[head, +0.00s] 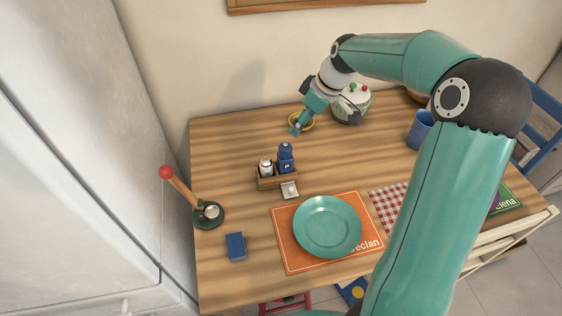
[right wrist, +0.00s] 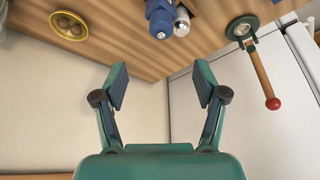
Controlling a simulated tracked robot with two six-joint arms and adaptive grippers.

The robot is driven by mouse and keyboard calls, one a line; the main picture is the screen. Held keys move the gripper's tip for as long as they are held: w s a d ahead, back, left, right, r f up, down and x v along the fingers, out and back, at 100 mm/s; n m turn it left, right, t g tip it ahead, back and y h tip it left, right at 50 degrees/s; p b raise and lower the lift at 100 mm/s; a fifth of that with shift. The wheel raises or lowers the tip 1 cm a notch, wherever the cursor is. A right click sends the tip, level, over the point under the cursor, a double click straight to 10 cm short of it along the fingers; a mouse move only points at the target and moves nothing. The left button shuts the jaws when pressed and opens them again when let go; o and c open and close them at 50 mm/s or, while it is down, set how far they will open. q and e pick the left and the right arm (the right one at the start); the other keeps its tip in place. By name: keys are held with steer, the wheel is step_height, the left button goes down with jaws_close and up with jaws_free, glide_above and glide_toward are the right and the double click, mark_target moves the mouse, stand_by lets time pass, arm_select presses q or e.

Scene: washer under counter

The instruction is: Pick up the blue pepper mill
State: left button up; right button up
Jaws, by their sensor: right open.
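My left gripper is not in view.
A yellow bowl (head: 307,123) and a white lidded pot (head: 352,104) stand at the back. A fridge (head: 75,150) borders the left.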

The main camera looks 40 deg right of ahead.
mark_target(286, 146)
steer(key=p+x, duration=0.1)
steer(key=x, duration=0.7)
steer(key=shift+w+a+f, duration=0.1)
steer(key=shift+f, duration=0.1)
steer(key=shift+w+a+f, duration=0.1)
steer(key=shift+f, duration=0.3)
steer(key=p+x, duration=0.1)
steer(key=x, duration=0.2)
steer(key=shift+f+p, duration=0.3)
steer(key=shift+p, duration=0.1)
steer(key=shift+w+f, duration=0.25)
steer(key=shift+f, duration=0.15)
jaws_close()
